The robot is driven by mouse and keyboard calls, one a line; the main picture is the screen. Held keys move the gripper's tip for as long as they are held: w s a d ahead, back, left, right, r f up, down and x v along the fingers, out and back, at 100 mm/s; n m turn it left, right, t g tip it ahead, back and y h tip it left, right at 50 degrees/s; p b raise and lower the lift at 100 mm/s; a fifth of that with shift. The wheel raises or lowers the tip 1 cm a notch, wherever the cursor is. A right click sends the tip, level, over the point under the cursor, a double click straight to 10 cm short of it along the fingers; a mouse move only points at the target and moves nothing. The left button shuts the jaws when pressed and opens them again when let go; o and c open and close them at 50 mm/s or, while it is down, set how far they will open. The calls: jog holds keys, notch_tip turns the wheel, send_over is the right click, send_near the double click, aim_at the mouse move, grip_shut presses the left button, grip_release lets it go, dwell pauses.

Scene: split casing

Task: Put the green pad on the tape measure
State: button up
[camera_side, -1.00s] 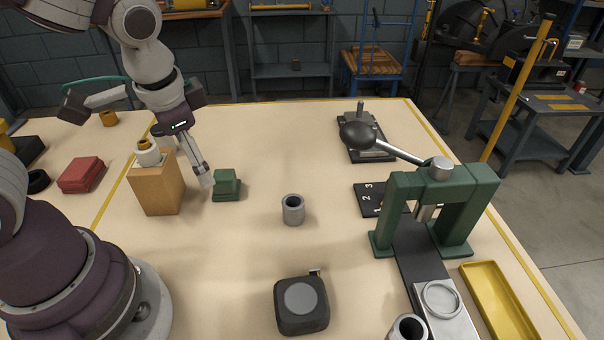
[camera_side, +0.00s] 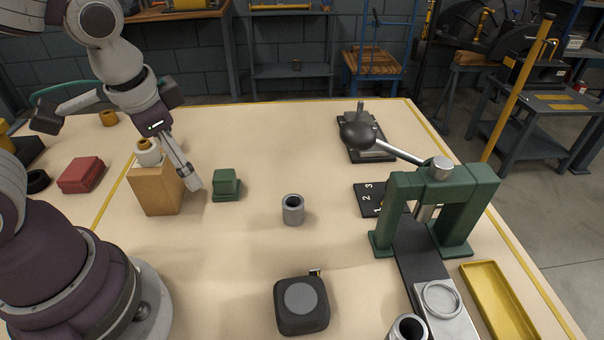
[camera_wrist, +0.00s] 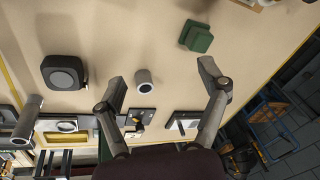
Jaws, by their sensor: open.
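The green pad (camera_side: 226,184) sits on the table to the right of the wooden block. It also shows near the top of the wrist view (camera_wrist: 197,36). The tape measure (camera_side: 301,305) is dark with a grey round face and lies at the front of the table; it shows at the left of the wrist view (camera_wrist: 64,73). My gripper (camera_side: 194,185) is just left of the green pad in the side view, apart from it. Its two fingers (camera_wrist: 163,82) are spread with nothing between them, and the pad lies beyond the fingertips.
A grey hollow cylinder (camera_side: 293,209) stands between pad and tape measure. A green press (camera_side: 440,200) with a long lever and a yellow tray (camera_side: 497,300) are at right.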

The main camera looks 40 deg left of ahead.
aim_at(222, 184)
jog(key=w+a+f+m+t+y, duration=0.1)
jog(key=f+m+t+y, duration=0.2)
jog(key=m, duration=0.5)
jog(key=w+f+m+t+y, duration=0.2)
jog(key=f+m+t+y, duration=0.1)
jog(key=f+m, duration=0.3)
jog(key=w+a+f+m+t+y, duration=0.1)
jog(key=f+m+t+y, duration=0.3)
jog(key=m, duration=0.6)
jog(key=shift+w+a+f+m+y, duration=0.35)
jog(key=shift+w+y, duration=0.15)
jog(key=shift+y, duration=0.2)
jog(key=x, duration=0.7)
jog(key=shift+w+a+f, duration=0.2)
jog(key=c, duration=1.3)
